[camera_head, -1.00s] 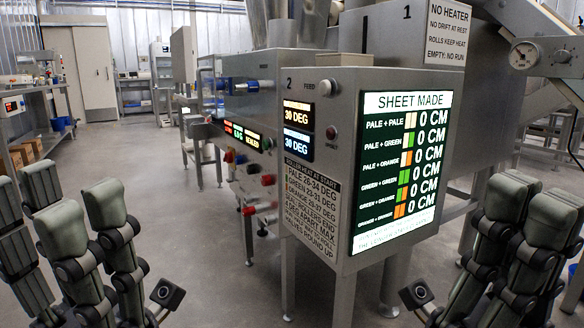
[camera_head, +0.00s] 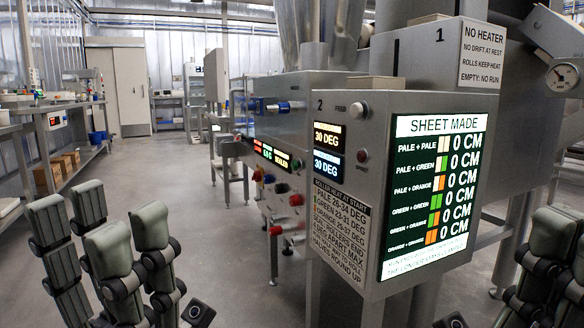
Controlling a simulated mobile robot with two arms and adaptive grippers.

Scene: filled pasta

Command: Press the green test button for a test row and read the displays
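The SHEET MADE display (camera_head: 435,195) is lit on the front of the machine box. Its several colour-pair rows, from pale + pale to orange + orange, all read 0 CM. Two small displays, an upper one (camera_head: 328,136) and a lower one (camera_head: 327,164), each read 30 DEG. A lit strip display (camera_head: 271,153) on the machine's side ends in SEALED. My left gripper (camera_head: 98,225) is open and empty at lower left, apart from the machine. My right gripper (camera_head: 555,255) is cut off at the right edge.
A FEED knob (camera_head: 359,109) and a small red button (camera_head: 362,155) are on the box front. A rolls-heat notice (camera_head: 340,227) hangs below. Red-tipped handles (camera_head: 290,228) stick out from the machine's side. A bench (camera_head: 68,150) stands at left. The floor between is clear.

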